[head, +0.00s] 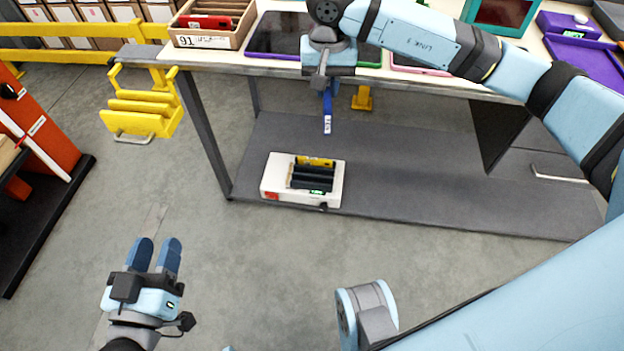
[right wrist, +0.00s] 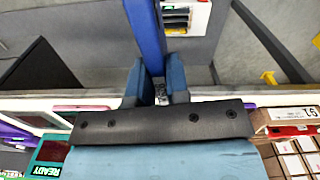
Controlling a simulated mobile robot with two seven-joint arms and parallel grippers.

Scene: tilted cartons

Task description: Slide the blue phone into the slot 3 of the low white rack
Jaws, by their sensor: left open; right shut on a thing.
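My right gripper (head: 326,84) is shut on the blue phone (head: 327,112), which hangs upright and edge-on below it in front of the table edge. In the right wrist view the phone (right wrist: 146,35) sticks out from between the fingers (right wrist: 156,75). The low white rack (head: 276,184) stands on the grey lower shelf, below and slightly left of the phone, apart from it. It has dark dividers, a yellow thing at the back and a small green display. Its slot numbers are too small to read. My left gripper (head: 155,252) is open and empty over the floor.
The tabletop above the rack holds a wooden box (head: 208,40) marked 91 and several tablets. A yellow rack (head: 141,114) hangs at the left by a yellow rail. The grey shelf (head: 430,190) is clear right of the white rack. A table leg (head: 204,135) stands left of it.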

